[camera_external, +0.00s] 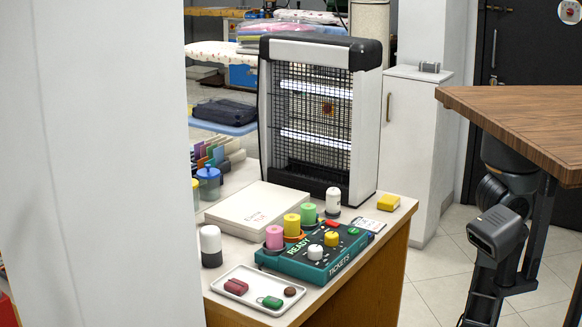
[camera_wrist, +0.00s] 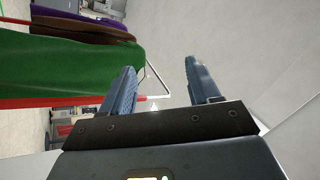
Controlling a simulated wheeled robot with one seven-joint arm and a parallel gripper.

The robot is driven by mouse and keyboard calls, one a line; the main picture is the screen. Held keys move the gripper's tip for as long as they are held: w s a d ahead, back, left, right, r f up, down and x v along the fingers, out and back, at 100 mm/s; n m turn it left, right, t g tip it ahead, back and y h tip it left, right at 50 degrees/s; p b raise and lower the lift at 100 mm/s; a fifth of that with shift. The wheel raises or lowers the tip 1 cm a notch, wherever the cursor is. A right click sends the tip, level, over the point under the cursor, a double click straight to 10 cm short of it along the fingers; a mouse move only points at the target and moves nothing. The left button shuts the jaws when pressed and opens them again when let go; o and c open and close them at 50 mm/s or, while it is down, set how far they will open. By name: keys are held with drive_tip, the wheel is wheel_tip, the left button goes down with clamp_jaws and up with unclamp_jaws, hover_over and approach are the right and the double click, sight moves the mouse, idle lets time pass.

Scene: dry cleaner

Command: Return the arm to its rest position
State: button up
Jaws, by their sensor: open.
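My gripper (camera_wrist: 160,68) shows in the wrist view with its two blue-grey fingers spread apart. Nothing is between them. Beyond the fingers is a plain pale grey surface. Dark links of my arm (camera_external: 496,232) show at the right of the external view, beside and partly hidden behind a wooden tabletop (camera_external: 530,118). I cannot make out my fingers in that view.
In the wrist view green cloth (camera_wrist: 70,65) hangs at the left, close to the left finger. In the external view a counter (camera_external: 238,308) holds a teal ticket box (camera_external: 310,257), a tray (camera_external: 252,303) and a caged lamp unit (camera_external: 312,115). Tiled floor (camera_external: 425,290) is bare between counter and arm.

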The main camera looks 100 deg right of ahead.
drive_tip(key=s+d+f+m+t+h, duration=0.1)
drive_tip(key=s+d+f+h, duration=0.1)
drive_tip(key=d+f+h, duration=0.35)
drive_tip(key=s+d+f+m+t+h+p, duration=0.1)
drive_tip(key=s+d+f+m+h, duration=0.15)
drive_tip(key=d, duration=0.65)
drive_tip(key=s+d+f+m+t+h, duration=0.1)
drive_tip(key=s+d+f+h, duration=0.2)
drive_tip(key=d, duration=0.4)
drive_tip(key=s+d+f+n+g+h+p, duration=0.1)
drive_tip(key=s+d+f+n+g+h, duration=0.15)
drive_tip(key=s+d, duration=0.7)
drive_tip(key=s+d+f+n+g+h, duration=0.1)
drive_tip(key=s+d+n+h, duration=0.3)
drive_tip(key=s+d, duration=0.6)
wheel_tip(320, 180, up, 22)
drive_tip(key=w+p, duration=0.1)
drive_tip(key=p, duration=2.1)
drive_tip(key=shift+w+d, duration=0.15)
drive_tip(key=shift+w, duration=0.1)
